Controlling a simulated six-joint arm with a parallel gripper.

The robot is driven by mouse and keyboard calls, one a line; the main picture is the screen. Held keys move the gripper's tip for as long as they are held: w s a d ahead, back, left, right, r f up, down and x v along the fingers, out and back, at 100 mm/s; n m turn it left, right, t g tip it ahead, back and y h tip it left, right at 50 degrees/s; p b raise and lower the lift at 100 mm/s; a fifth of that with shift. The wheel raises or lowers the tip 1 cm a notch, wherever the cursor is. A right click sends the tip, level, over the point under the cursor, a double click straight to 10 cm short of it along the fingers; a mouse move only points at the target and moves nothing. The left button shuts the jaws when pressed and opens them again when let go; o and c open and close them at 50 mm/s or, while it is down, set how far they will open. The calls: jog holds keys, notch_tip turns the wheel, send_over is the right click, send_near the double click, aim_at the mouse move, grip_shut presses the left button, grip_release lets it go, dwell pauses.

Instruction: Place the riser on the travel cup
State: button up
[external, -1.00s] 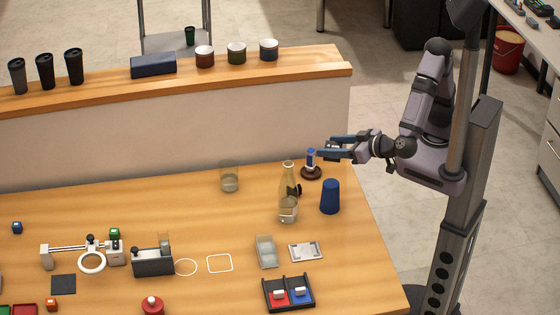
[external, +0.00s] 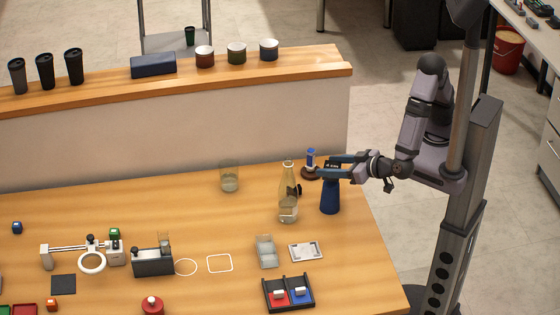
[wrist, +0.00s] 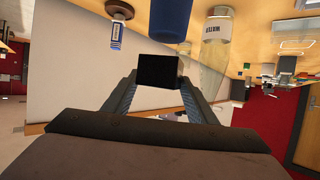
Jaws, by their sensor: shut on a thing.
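My gripper (external: 326,171) is shut on a black block, which I take to be the riser (wrist: 158,71); the block fills the space between the fingertips in the wrist view. In the external view the riser (external: 333,162) shows dark at the fingers. The blue tapered cup (external: 330,200), which I take to be the travel cup, stands on the table with its wide end down, below my gripper. My fingers hide its top in the external view. In the wrist view the cup (wrist: 161,18) is cut off at the top edge, with a small gap between it and the riser.
A glass bottle (external: 288,200) stands close left of the cup. A brown round-based piece with a blue post (external: 310,158) stands behind it. A clear glass (external: 229,178) is farther left. The table's right edge is near.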

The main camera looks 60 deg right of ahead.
jog(key=shift+f, duration=1.25)
jog(key=shift+f, duration=0.15)
jog(key=o, duration=1.3)
jog(key=shift+r, duration=0.2)
jog(key=shift+b+v, duration=0.7)
jog(key=shift+v, duration=3)
